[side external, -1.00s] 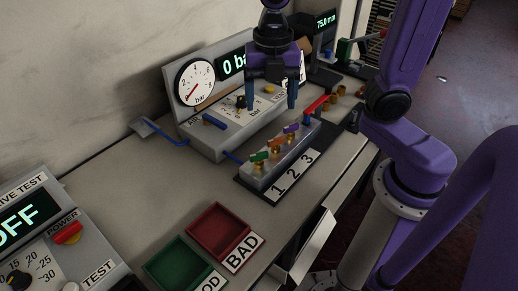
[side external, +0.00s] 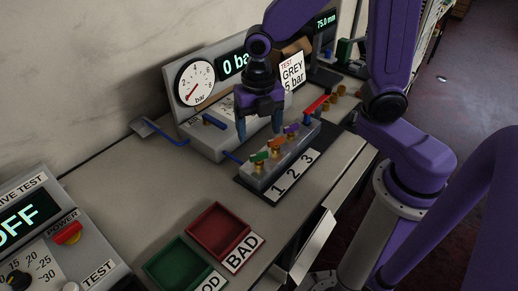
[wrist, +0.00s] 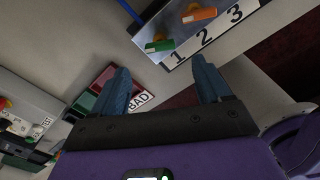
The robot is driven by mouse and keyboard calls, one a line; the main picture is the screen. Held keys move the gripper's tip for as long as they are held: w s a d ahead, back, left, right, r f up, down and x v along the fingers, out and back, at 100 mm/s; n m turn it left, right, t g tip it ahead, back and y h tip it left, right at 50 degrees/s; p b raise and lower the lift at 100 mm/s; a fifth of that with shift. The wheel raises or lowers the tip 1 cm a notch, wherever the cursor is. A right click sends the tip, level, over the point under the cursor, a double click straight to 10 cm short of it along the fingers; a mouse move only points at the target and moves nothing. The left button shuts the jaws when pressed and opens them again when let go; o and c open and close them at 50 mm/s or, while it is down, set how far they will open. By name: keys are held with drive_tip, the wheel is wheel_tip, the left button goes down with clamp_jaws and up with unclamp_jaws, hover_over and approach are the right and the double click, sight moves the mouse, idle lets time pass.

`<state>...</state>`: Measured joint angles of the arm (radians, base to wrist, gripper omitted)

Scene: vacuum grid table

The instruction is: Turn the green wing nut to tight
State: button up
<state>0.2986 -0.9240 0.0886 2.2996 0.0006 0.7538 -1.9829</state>
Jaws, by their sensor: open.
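The green wing nut (side external: 259,156) sits on a brass stem at the near end of the grey valve block, beside the label 1. In the wrist view the green wing nut (wrist: 160,46) shows just beyond the fingertips, between them. My gripper (side external: 259,126) is open and empty, with its blue fingers pointing down above the block. It is apart from the nut. In the wrist view the two fingers of my gripper (wrist: 162,68) stand wide apart.
An orange wing nut (side external: 278,141) and a purple wing nut (side external: 291,129) stand behind the green one, then a red lever (side external: 318,103). The gauge (side external: 194,82) stands behind. A red BAD tray (side external: 220,230) and a green tray (side external: 178,263) lie in front. The table between is clear.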

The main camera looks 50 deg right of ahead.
sight(259, 154)
wheel_tip(259, 154, down, 8)
drive_tip(key=shift+r, duration=0.25)
drive_tip(key=c, duration=1)
